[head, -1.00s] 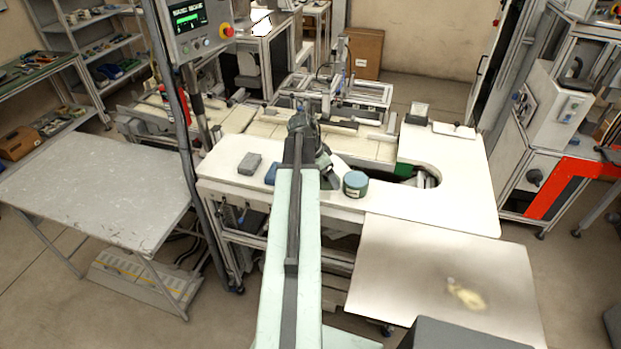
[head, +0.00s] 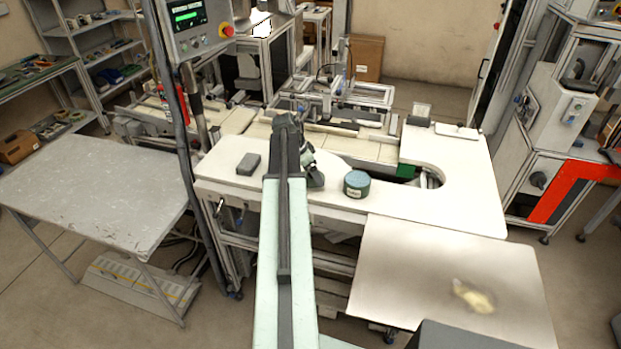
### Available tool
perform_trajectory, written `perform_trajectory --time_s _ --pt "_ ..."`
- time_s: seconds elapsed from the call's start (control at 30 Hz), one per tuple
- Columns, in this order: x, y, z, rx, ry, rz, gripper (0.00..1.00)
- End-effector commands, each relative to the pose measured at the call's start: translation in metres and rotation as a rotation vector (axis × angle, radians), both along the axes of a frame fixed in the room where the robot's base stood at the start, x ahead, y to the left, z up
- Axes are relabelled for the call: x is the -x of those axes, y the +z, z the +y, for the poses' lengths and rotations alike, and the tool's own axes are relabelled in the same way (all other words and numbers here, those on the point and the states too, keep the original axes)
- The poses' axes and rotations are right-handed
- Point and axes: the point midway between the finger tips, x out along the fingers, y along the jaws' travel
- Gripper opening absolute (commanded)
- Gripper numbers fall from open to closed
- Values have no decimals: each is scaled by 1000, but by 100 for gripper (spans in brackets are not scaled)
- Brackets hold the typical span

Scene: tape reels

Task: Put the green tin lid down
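A round dark green tin (head: 356,185) with a pale label and a blue-grey top stands upright on the white worktop (head: 455,200). I cannot tell whether that top is a lid. No separate green tin lid can be made out. My gripper (head: 314,180) is at the far end of my arm, low over the worktop, just left of the tin and apart from it. It is small and partly hidden by my arm, so its fingers and anything between them cannot be made out.
A grey block (head: 248,164) lies on the worktop left of my arm. A machine with rails (head: 335,100) stands behind. The worktop's right part is clear around a curved cutout. A grey table (head: 95,200) at left is bare; a lower pale board (head: 430,270) is at front right.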

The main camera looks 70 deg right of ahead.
Motion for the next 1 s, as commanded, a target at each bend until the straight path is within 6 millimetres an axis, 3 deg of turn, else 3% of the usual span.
perform_trajectory --time_s 0.5,0.53,0.57,0.87,1.0 --pt "1 -11 0 0 -1 0 48" --pt "1 -11 0 0 -1 0 94" --pt "1 -11 0 0 -1 0 100" --pt "1 -9 0 0 -1 0 100" --pt "1 4 0 0 -1 0 100"
